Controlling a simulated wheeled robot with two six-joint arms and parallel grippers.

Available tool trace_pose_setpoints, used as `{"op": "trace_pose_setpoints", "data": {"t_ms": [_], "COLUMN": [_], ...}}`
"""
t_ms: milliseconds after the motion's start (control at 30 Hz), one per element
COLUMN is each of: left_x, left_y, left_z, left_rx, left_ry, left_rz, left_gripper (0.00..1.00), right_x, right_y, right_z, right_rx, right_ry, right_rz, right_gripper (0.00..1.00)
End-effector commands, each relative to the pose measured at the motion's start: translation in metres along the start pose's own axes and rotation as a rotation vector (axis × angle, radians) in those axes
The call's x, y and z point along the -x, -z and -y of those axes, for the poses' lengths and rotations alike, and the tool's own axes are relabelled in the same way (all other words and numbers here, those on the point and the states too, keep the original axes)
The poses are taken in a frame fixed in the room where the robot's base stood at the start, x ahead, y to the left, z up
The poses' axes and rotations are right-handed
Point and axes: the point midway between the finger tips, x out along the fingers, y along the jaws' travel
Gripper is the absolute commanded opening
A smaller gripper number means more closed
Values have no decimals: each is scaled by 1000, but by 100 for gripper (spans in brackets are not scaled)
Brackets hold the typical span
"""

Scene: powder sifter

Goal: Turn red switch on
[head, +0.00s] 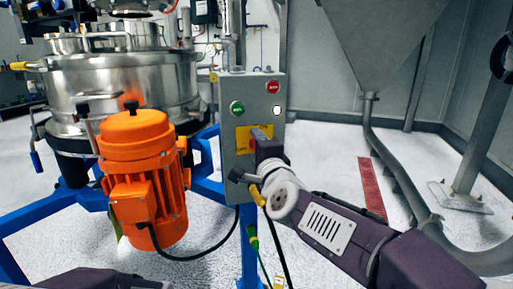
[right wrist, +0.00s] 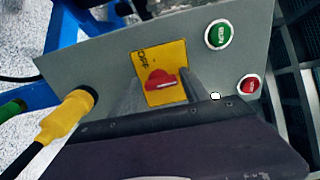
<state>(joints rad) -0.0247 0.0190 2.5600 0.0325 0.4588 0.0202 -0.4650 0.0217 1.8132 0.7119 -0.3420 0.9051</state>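The red switch (right wrist: 161,82) is a rotary knob on a yellow plate (right wrist: 148,62) on the front of a grey control box (head: 232,95). In the right wrist view its handle lies roughly across the picture. In the head view the yellow plate (head: 242,138) shows, but my gripper mostly covers the knob. My right gripper (head: 262,143) is in front of the plate. In the right wrist view its two fingers (right wrist: 160,92) are apart, one on each side of the knob; I cannot tell whether they touch it. My left gripper is out of view; only a dark arm part shows at the bottom left.
A green button (head: 237,108), a red button (head: 273,87) and a white lamp (head: 277,111) are on the same box. An orange motor (head: 140,165) and steel sifter (head: 120,80) stand left. A yellow-collared cable plug (right wrist: 68,113) sticks out of the box. Floor at right is mostly open.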

Motion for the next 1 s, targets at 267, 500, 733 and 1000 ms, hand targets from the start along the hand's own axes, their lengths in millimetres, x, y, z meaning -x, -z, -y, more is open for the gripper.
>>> {"op": "trace_pose_setpoints", "data": {"t_ms": [267,500,733,1000], "left_x": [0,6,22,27], "left_y": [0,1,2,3], "left_z": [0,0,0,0], "left_rx": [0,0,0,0], "left_ry": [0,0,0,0], "left_rz": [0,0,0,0], "left_gripper": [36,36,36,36], "right_x": [0,22,70,91], "right_y": [0,-1,0,0], "right_z": [0,3,4,0], "right_rx": [1,0,1,1], "right_ry": [0,1,1,1], "right_rz": [0,2,2,0], "right_gripper": [66,66,66,66]}}
